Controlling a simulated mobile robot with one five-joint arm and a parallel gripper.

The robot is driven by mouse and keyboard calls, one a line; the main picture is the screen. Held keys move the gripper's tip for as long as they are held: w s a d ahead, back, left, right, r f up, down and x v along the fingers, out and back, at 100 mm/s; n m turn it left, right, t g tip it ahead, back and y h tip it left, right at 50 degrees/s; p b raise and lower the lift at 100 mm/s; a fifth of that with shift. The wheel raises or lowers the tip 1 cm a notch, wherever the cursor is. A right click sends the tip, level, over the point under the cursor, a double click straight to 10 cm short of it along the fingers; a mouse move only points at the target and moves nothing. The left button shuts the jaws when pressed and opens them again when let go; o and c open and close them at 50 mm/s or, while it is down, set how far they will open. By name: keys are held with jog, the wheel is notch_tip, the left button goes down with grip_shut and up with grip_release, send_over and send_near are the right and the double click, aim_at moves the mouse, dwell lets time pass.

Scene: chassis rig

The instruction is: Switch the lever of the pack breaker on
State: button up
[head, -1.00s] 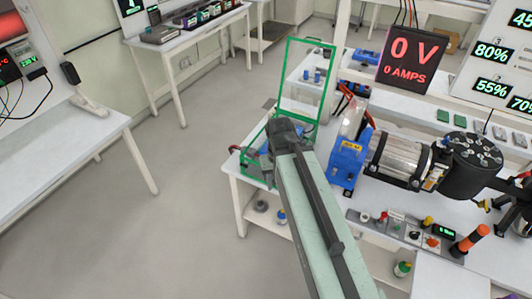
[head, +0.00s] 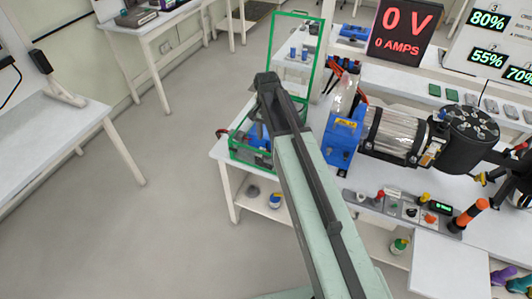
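My arm reaches up from the bottom of the head view, and its dark end (head: 268,82) is above the left end of the bench, in front of a green-framed case. The gripper's fingers cannot be made out. The case (head: 237,155) has its clear, green-edged lid (head: 273,48) standing raised. Blue and dark parts inside the case are partly hidden behind my arm. No breaker lever can be made out clearly. A dark display (head: 402,30) reads 0 V and 0 AMPS in red.
Right of my arm, a blue block (head: 342,140) joins a clear cylinder and a black drum (head: 466,137). A control strip with buttons (head: 408,210) runs along the bench front. A side table (head: 50,125) stands left. The floor (head: 150,230) between is clear.

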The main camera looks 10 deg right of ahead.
jog(key=shift+f, duration=0.25)
notch_tip(320, 180, down, 8)
jog(key=b, duration=0.8)
jog(key=shift+r, duration=0.35)
grip_shut()
